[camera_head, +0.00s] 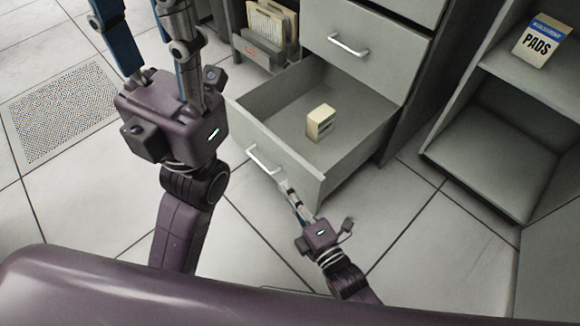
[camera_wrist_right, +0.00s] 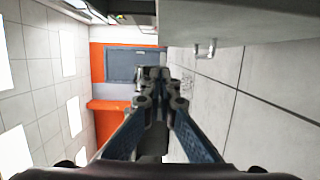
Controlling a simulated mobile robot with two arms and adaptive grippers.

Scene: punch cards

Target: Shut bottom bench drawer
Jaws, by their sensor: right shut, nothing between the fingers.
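The bottom bench drawer (camera_head: 262,143) is pulled out, with a grey front and a silver bar handle (camera_head: 265,160). In the right wrist view the closed fingertips (camera_wrist_right: 153,76) meet, and a bar handle (camera_wrist_right: 205,48) shows on a grey panel. My left gripper (camera_head: 152,25) is raised at upper left, its fingers apart and tips cut off by the frame.
A closed drawer (camera_head: 362,65) with a handle is above the open one. A rack of folders (camera_head: 268,35) stands behind the drawer's left side. An open shelf unit (camera_head: 490,150) at right holds a PADS box (camera_head: 543,40). Tiled floor (camera_head: 400,235) is clear right of the right gripper.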

